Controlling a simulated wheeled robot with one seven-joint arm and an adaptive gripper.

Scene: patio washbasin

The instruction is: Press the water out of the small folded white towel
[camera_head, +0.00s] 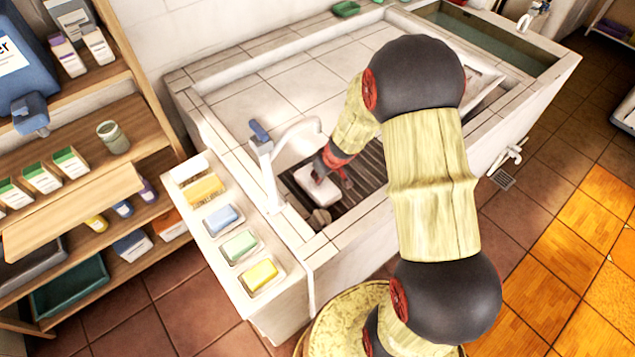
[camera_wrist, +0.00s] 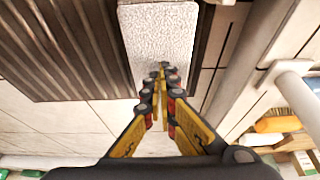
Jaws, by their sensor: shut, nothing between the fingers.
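The small folded white towel (camera_head: 318,186) lies flat on the dark ribbed rack (camera_head: 362,165) inside the tiled basin. It also shows in the wrist view (camera_wrist: 158,35) as a pale, textured rectangle with rounded corners, beyond my fingertips. My gripper (camera_head: 322,172) is over the basin at the towel. In the wrist view my gripper (camera_wrist: 161,72) is shut with nothing between its fingers, and its tips overlap the towel's near edge. I cannot tell whether the tips touch the towel. Part of the towel is hidden by my gripper in the head view.
A white faucet (camera_head: 268,165) with a blue handle rises close to the left of my gripper. A ledge (camera_head: 178,176) with several colored soaps stands at the basin's left. The tiled basin floor (camera_head: 290,85) behind is clear.

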